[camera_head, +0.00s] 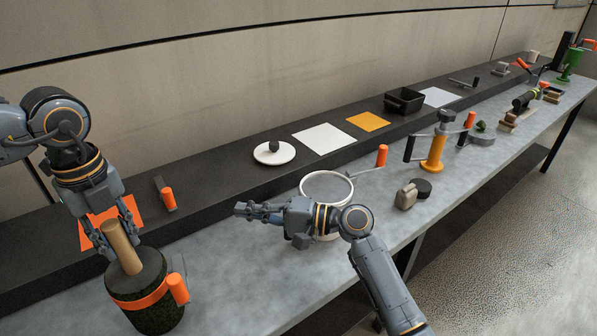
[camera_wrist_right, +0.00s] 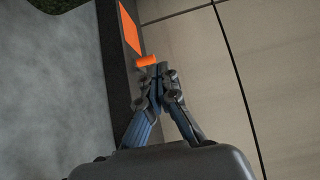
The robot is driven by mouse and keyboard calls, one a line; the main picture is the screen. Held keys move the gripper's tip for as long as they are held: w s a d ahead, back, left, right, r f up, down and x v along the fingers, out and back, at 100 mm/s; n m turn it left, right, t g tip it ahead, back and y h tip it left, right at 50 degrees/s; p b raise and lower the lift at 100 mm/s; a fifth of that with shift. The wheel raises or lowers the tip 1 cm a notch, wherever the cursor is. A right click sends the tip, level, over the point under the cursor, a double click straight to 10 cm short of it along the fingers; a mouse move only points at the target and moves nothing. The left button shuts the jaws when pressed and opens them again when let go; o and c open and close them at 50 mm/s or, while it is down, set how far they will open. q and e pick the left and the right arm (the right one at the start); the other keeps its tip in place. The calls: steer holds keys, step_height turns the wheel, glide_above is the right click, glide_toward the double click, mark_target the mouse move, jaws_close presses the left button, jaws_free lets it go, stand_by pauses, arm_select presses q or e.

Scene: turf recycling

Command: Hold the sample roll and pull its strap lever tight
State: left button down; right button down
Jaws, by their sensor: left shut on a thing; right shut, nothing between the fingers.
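The sample roll (camera_head: 152,318) is a dark green turf cylinder with a grey top, upright at the near left of the bench. A wooden post (camera_head: 122,246) rises from its top. An orange strap (camera_head: 138,298) runs around it, with an orange strap lever (camera_head: 178,288) on its right side. My left gripper (camera_head: 116,238) comes down from above and is shut on the wooden post. My right gripper (camera_head: 242,210) is shut and empty, above the bench to the right of the roll and apart from it. Its closed fingers also show in the right wrist view (camera_wrist_right: 161,82).
A white-rimmed round container (camera_head: 327,187) stands close behind my right gripper. An orange-handled tool (camera_head: 168,198) and an orange sheet (camera_head: 100,225) lie on the dark shelf (camera_head: 225,188) along the wall. The bench between roll and container is clear.

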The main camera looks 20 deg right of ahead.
arm_select(q)
steer(key=shift+d, duration=0.1)
arm_select(e)
steer(key=v, duration=0.7)
steer(key=w+d+r+m+t+h, duration=0.1)
steer(key=w+d+r+t+h, duration=0.1)
steer(key=w+d+t+h, duration=0.2)
steer(key=w+d, duration=0.3)
steer(key=w, duration=0.3)
steer(key=shift+d+r+h, duration=0.1)
steer(key=shift+h, duration=0.2)
arm_select(q)
steer(key=c, duration=1)
jaws_free()
steer(key=shift+o, duration=0.2)
